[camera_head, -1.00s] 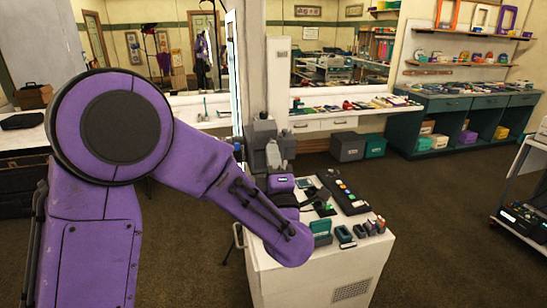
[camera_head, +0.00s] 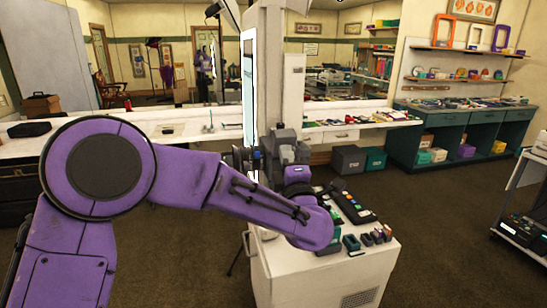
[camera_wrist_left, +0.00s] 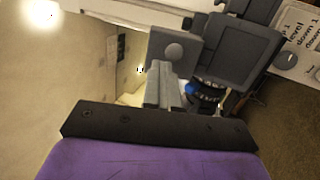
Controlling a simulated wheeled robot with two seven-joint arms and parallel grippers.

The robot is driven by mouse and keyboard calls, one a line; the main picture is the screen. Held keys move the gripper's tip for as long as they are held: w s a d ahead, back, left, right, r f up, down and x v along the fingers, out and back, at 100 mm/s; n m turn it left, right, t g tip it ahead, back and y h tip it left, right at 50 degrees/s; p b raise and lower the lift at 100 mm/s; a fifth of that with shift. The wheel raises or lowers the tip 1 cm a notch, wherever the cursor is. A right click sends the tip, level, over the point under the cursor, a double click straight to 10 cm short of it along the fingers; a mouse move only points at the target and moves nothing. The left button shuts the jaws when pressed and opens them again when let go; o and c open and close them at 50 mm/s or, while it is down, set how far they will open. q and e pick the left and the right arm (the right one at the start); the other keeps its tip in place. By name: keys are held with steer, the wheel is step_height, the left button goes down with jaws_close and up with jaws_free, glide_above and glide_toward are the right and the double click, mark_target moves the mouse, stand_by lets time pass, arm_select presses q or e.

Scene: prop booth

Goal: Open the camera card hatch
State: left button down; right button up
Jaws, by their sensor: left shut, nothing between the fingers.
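The dark grey camera (camera_head: 286,136) stands behind the white cart, its lens with a blue ring pointing left in the head view. In the left wrist view its body (camera_wrist_left: 235,50) fills the upper right, with the blue-ringed lens below it. A grey square panel with a round knob (camera_wrist_left: 174,52) lies beside the body. My left gripper (camera_head: 287,152) is shut and empty, close to the camera. Its light grey fingers (camera_wrist_left: 160,72) reach up to the panel in the wrist view; I cannot tell whether they touch. I cannot make out the card hatch clearly. My right gripper is out of view.
The white cart (camera_head: 325,275) carries a dark button panel (camera_head: 355,207) and several small boxes close to my left arm. A white counter (camera_head: 180,132) runs behind. Teal cabinets (camera_head: 470,125) stand at the right, with open floor before them.

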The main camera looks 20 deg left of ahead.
arm_select(q)
steer(key=shift+d, duration=0.4)
